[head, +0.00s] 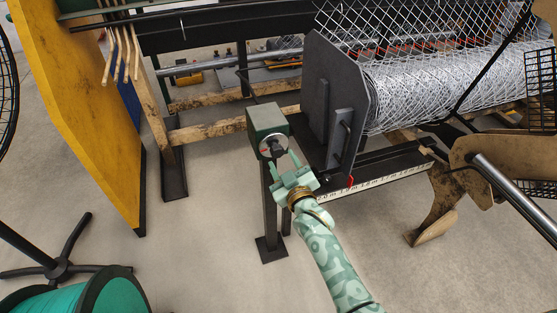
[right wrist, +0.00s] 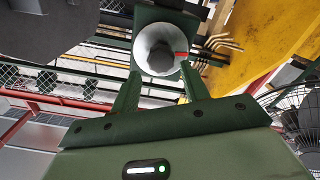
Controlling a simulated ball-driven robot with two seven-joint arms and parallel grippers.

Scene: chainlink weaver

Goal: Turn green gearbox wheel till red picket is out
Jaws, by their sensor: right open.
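The green gearbox (head: 267,119) stands on a dark post left of the weaver. Its wheel (head: 270,147) faces my right arm. In the right wrist view the wheel (right wrist: 148,39) is a pale round dish with a dark hub and a red mark on its right side. My right gripper (head: 284,165) is open just in front of the wheel; its fingers (right wrist: 160,74) point at the lower rim, one to each side. I cannot tell whether they touch it. Red strips (head: 388,54) show behind the mesh; I cannot tell which is the red picket. My left gripper is out of view.
A dark end plate (head: 322,100) and the mesh roll (head: 440,88) stand right of the gearbox. A ruler strip (head: 385,174) with a small red pointer (head: 350,182) runs below. A yellow panel (head: 78,100) stands left.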

